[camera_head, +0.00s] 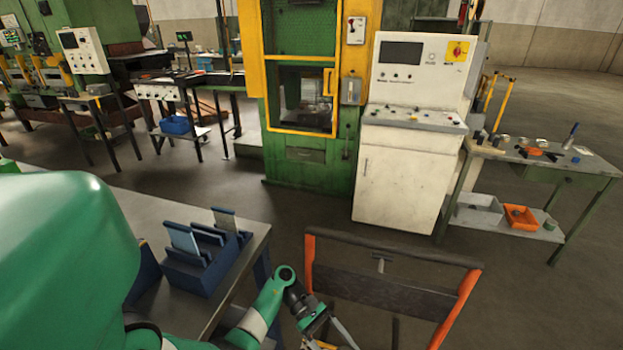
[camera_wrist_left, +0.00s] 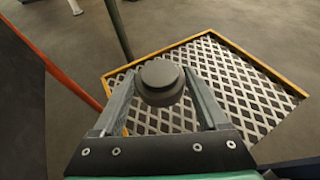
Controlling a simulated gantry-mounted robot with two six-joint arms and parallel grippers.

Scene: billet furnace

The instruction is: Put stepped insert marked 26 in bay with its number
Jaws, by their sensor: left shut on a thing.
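My left gripper (camera_wrist_left: 160,100) is shut on the dark grey stepped insert (camera_wrist_left: 160,80), a round piece with a smaller raised top, held between the fingertips in the left wrist view. No number can be read on it. In the head view my left gripper (camera_head: 335,335) is at the bottom edge, only partly in frame, and the insert cannot be made out there. No numbered bay can be identified in either view. My right gripper is not in view.
A blue rack (camera_head: 192,277) with upright plates stands on a grey table at left. An orange-framed cart (camera_head: 310,265) stands close by the left gripper. A yellow-edged mesh platform (camera_wrist_left: 215,50) lies below the gripper.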

